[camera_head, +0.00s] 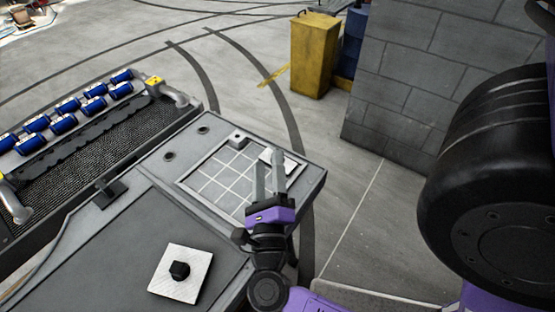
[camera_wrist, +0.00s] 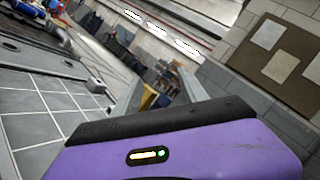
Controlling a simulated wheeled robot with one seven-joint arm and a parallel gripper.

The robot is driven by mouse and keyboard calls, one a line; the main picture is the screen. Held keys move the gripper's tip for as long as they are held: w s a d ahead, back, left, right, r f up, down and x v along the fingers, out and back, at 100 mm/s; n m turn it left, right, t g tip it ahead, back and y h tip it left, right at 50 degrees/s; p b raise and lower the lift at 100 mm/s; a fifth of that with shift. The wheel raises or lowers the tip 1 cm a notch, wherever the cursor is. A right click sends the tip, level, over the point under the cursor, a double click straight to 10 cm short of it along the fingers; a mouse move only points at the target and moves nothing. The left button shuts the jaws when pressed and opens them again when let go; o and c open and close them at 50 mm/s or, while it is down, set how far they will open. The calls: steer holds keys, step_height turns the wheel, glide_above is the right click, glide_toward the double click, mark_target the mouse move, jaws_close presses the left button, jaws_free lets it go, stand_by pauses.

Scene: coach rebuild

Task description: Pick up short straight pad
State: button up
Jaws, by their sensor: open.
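My gripper (camera_head: 269,160) is open and empty, its two grey fingers pointing up over the right side of a gridded tray (camera_head: 190,184). A small pale block (camera_head: 238,139) sits at the tray's back edge, left of the fingers. A light flat piece (camera_head: 291,163) lies at the tray's back right corner, partly hidden behind the fingers. I cannot tell which of these, if either, is the short straight pad. In the wrist view the gripper fingers (camera_wrist: 161,85) stand apart with no pad visible between them; the gridded surface (camera_wrist: 50,125) shows at left.
A silver square plate (camera_head: 187,290) with a black knob lies on the bench at front left. A dark mesh tray (camera_head: 95,150) lies beside several blue cylinders (camera_head: 63,124). A yellow bin (camera_head: 314,55) and block wall (camera_head: 420,80) stand beyond. A large black wheel (camera_head: 490,170) is at right.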

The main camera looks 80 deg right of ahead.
steer(key=w+d+f+m+g+y, duration=0.1)
steer(key=d+f+m+g+y, duration=0.1)
steer(key=m, duration=0.3)
steer(key=w+d+f+m+g+y, duration=0.1)
steer(key=d+f+m+g+y, duration=0.1)
steer(key=d+f+m+g, duration=0.2)
steer(key=w+d+f+m+g+y, duration=0.1)
steer(key=d+f+m+g+y, duration=0.1)
steer(key=d+m+g, duration=0.2)
steer(key=shift+w+f+m+y+p, duration=0.1)
steer(key=shift+f+m+y+p, duration=0.1)
steer(key=shift+m, duration=0.75)
steer(key=shift+w+f+m+y+p, duration=0.1)
steer(key=shift+f+m, duration=0.1)
steer(key=shift+m, duration=0.75)
steer(key=shift+w+d+f+m+g+y, duration=0.2)
steer(key=shift+d+f+m+g+y, duration=0.15)
steer(key=shift+m+y, duration=0.15)
steer(key=shift+s+p+x, duration=0.15)
steer(key=shift+p+x, duration=0.45)
steer(key=shift+x, duration=1.3)
steer(key=shift+s+p+x, duration=0.15)
steer(key=shift+p+x, duration=0.4)
steer(key=shift+x, duration=1.4)
steer(key=shift+a, duration=0.1)
jaws_close()
